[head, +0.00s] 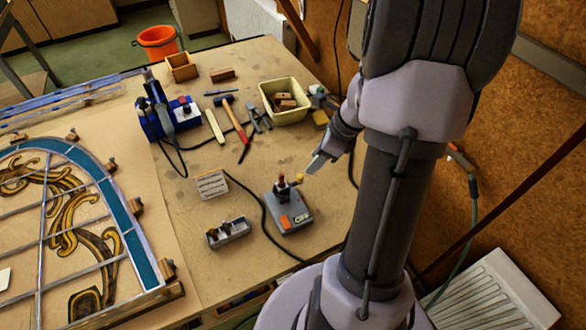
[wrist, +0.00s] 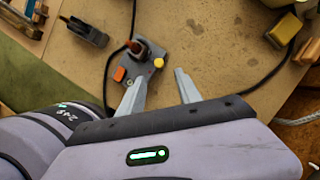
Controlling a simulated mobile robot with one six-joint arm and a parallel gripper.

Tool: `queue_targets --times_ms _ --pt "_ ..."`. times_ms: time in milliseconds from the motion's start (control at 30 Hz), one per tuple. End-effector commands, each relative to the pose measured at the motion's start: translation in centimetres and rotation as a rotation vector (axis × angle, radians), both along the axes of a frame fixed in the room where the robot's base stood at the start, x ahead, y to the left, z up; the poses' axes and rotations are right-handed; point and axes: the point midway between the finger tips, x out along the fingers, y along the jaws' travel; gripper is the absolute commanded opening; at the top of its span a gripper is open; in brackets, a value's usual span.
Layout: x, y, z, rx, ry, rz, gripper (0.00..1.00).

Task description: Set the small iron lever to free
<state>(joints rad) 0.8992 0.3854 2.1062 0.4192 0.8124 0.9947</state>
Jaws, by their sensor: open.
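The small iron station is a grey box (head: 293,222) with an orange part and a dark, red-brown iron (head: 282,188) standing up in it. A yellow-tipped piece (head: 299,178), perhaps the lever, is at its far right side; its setting is too small to read. In the wrist view the grey box (wrist: 150,72) lies just beyond my fingertips, with the yellow tip (wrist: 158,62) between their lines and the orange part (wrist: 119,74) left. My gripper (head: 318,163) is open and empty, above and to the far right of the station; it also shows in the wrist view (wrist: 158,78).
A small grey tray (head: 228,232) and a white labelled card (head: 211,184) lie left of the station. A black cable runs beside it. A cream bin (head: 284,100), hand tools and a blue device (head: 165,112) stand farther back. The leaded panel (head: 70,220) fills the left.

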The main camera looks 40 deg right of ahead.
Motion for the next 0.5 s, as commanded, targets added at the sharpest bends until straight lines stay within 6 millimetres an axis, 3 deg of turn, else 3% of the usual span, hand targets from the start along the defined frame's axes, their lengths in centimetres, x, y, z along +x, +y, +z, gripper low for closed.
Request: queue_targets --times_ms 33,200,500 --pt "0.5 0.4 -1.9 0.003 0.002 0.002 0.41" --pt "1.9 1.3 -5.8 0.001 0.002 0.003 0.41" --pt "2.9 1.8 -8.1 -0.002 0.000 0.004 0.41"
